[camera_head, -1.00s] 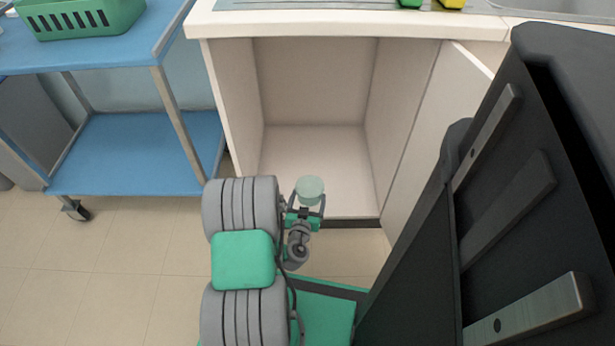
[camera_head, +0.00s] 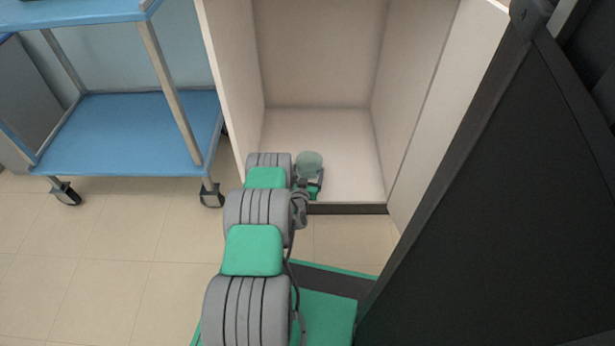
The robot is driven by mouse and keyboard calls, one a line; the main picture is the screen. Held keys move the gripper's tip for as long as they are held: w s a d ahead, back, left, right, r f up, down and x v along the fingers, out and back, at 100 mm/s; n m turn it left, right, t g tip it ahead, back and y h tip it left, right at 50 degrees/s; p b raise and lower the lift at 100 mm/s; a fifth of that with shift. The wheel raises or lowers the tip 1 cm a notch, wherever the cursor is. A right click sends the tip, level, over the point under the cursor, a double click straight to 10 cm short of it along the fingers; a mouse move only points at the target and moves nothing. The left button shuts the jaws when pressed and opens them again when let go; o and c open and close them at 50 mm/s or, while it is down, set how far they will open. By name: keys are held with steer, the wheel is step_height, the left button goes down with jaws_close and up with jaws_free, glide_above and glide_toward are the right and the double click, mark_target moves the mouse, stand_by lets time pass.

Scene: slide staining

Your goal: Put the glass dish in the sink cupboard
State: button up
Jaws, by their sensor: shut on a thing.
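The sink cupboard (camera_head: 345,150) is open, pale and empty inside. Its door (camera_head: 440,110) stands open on the right. I cannot tell how high the dish is above the cupboard floor. Part of the gripper is hidden behind the dish and my arm's wrist.
A blue trolley (camera_head: 130,135) on castors stands left of the cupboard. The cupboard's left wall (camera_head: 228,80) is close to my arm. The cupboard floor behind the dish is clear. The tiled floor (camera_head: 120,270) at the left front is free.

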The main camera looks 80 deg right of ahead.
steer(key=o, duration=1.6)
steer(key=shift+a+f, duration=0.1)
steer(key=shift+a, duration=0.05)
steer(key=a+p, duration=0.1)
steer(key=a, duration=0.1)
steer(key=a+r+p, duration=0.1)
steer(key=a+p, duration=0.2)
steer(key=a, duration=0.1)
steer(key=shift+s+a+r+p, duration=0.1)
steer(key=shift+a+r+p, duration=0.2)
steer(key=shift+a+r, duration=0.1)
steer(key=shift+a+f, duration=0.1)
steer(key=shift+a, duration=0.15)
